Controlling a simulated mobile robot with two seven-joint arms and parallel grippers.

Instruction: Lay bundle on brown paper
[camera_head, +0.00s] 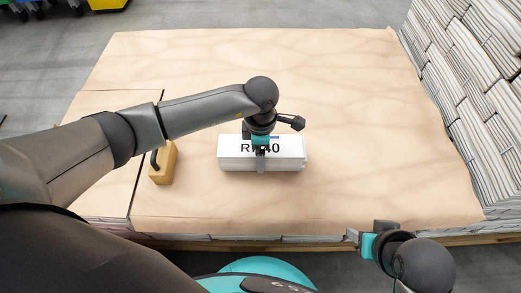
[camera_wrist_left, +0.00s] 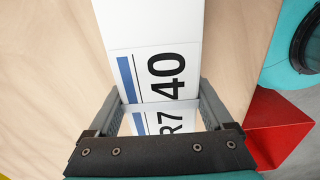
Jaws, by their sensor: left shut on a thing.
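The bundle (camera_head: 232,160) is a white block with a label on top bearing black characters and a blue strip. It is over the brown paper (camera_head: 330,90), near the front middle. I cannot tell whether it touches the paper. My left gripper (camera_head: 261,152) is over the bundle's middle and shut on it. In the left wrist view, the fingers of my left gripper (camera_wrist_left: 160,100) lie along both sides of the bundle (camera_wrist_left: 150,30). My right gripper (camera_head: 366,238) is at the front edge, apart from the bundle; its finger gap is unclear.
A wooden block with a black handle (camera_head: 166,170) stands left of the bundle, near a dark seam in the paper. Tall stacks of newspapers (camera_head: 470,80) stand along the right edge. The paper behind and right of the bundle is clear.

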